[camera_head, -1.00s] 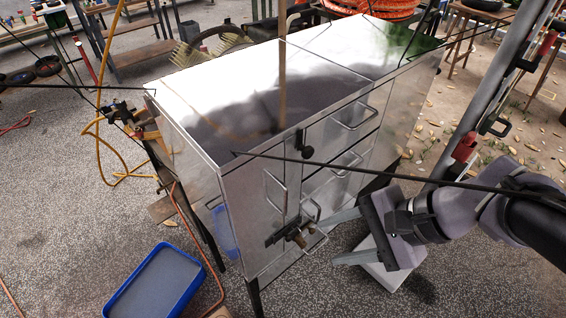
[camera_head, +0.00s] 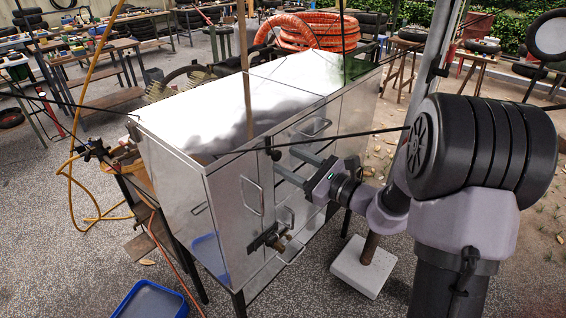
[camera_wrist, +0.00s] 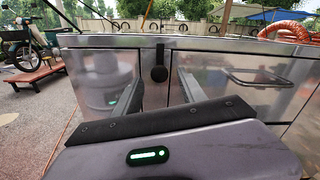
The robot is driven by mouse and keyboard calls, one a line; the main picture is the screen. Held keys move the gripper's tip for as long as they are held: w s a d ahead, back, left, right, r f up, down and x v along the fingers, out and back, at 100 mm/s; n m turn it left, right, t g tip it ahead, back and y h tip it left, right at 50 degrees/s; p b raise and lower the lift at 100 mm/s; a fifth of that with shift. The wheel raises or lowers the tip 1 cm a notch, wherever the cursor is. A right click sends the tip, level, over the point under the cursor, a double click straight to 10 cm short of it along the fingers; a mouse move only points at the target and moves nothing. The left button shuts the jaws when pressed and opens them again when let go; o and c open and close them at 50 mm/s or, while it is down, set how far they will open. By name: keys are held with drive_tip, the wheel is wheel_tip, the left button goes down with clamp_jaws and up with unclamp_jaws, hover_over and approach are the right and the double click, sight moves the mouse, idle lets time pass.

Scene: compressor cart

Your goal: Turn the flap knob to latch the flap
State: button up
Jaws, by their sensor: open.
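The flap knob (camera_head: 274,153) is small and black. It sits high on the front of the shiny metal cart (camera_head: 228,185), just below the top edge. In the wrist view the knob (camera_wrist: 159,73) shows a round dark end with a narrow dark part standing straight up above it, beside a vertical panel seam. My gripper (camera_head: 284,160) is open and empty, its two fingers pointing at the cart front. In the wrist view my gripper (camera_wrist: 157,86) has one finger on each side of the knob, with gaps. Whether the fingertips touch the panel cannot be told.
A brass valve (camera_head: 281,246) and wire handles (camera_head: 252,196) stick out from the cart front below the knob. A thin black rod crosses near the top edge. A blue tray (camera_head: 150,300) lies on the gravel. An orange hose coil (camera_head: 305,32) is behind the cart.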

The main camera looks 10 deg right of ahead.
drive_tip(key=shift+x, duration=1.25)
clamp_jaws()
drive_tip(key=shift+r+m+p, duration=0.15)
drive_tip(key=shift+m+p, duration=0.15)
drive_tip(key=shift+p, duration=0.05)
drive_tip(key=shift+r+m+p, duration=0.15)
drive_tip(key=shift+m+p, duration=0.85)
drive_tip(key=shift+p, duration=0.25)
drive_tip(key=m+p, duration=0.6)
drive_tip(key=p, duration=0.1)
drive_tip(key=m+p, duration=0.4)
drive_tip(key=p, duration=0.1)
drive_tip(key=shift+m, duration=0.4)
drive_tip(key=m+p, duration=0.2)
drive_tip(key=m, duration=0.1)
drive_tip(key=m+p, duration=0.1)
drive_tip(key=p, duration=0.1)
drive_tip(key=shift+f, duration=0.25)
drive_tip(key=shift+m, duration=0.4)
